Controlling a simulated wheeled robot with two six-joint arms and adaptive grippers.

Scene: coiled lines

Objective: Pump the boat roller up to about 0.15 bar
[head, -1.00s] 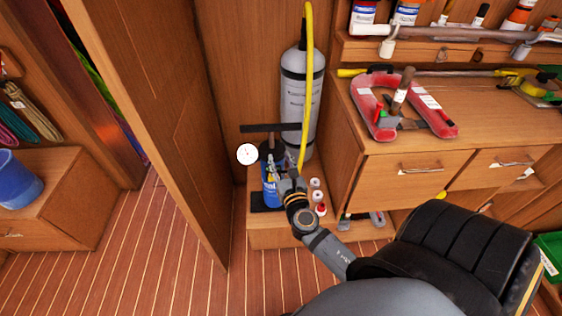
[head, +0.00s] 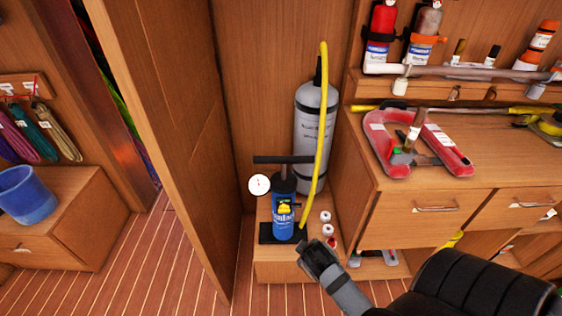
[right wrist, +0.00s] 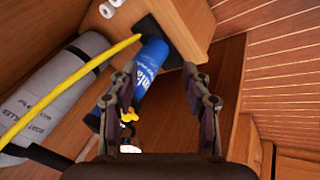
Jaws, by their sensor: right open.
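The blue hand pump (head: 284,212) stands upright on a black foot on a low wooden step, its black T-handle (head: 283,160) a little above the body. A white round gauge (head: 259,185) shows left of it; its reading is too small to tell. The grey roller (head: 314,140) stands upright behind, with a yellow hose (head: 322,120) running from its top down to the pump. My right gripper (head: 310,250) is open and empty, low and right of the pump's foot. In the right wrist view, the pump (right wrist: 152,68) lies beyond the open fingers (right wrist: 160,85). My left gripper is out of view.
Small white and red pots (head: 326,222) stand on the step right of the pump. A wooden cabinet (head: 415,207) bounds the right, with a red horseshoe-shaped object (head: 384,150) on top. A wooden panel (head: 180,120) bounds the left.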

